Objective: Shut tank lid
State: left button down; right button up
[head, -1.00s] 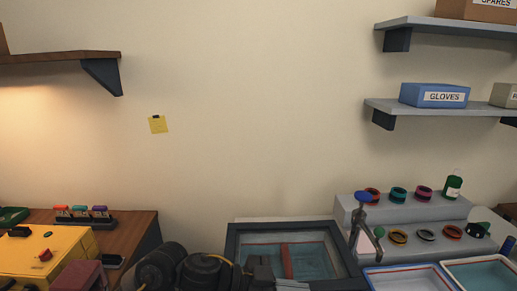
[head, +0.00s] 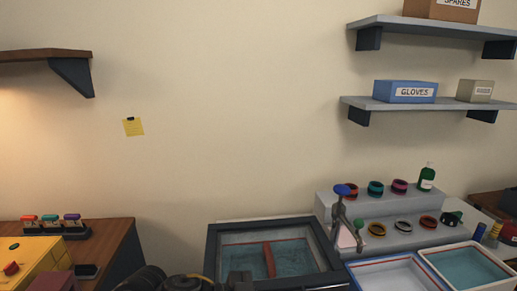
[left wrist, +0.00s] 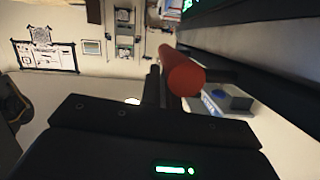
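The tank (head: 212,262) stands at the bottom centre of the head view, with a thick dark frame around its top. Teal liquid and a red bar (head: 268,260) show inside the frame; I cannot tell how far the lid is raised. In the left wrist view a red cylinder (left wrist: 184,76) lies just beyond the dark gripper parts, beside a long dark beam (left wrist: 245,60). Whether the fingers touch or hold it is unclear. My right gripper is out of view.
A yellow box (head: 35,257) is at left.

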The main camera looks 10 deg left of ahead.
pick_arm(q)
jog(key=s+a+r+p, duration=0.3)
jog(key=a+r, duration=0.3)
jog(key=a, duration=0.3)
jog(key=shift+s+r, duration=0.15)
jog(key=shift+s, duration=0.35)
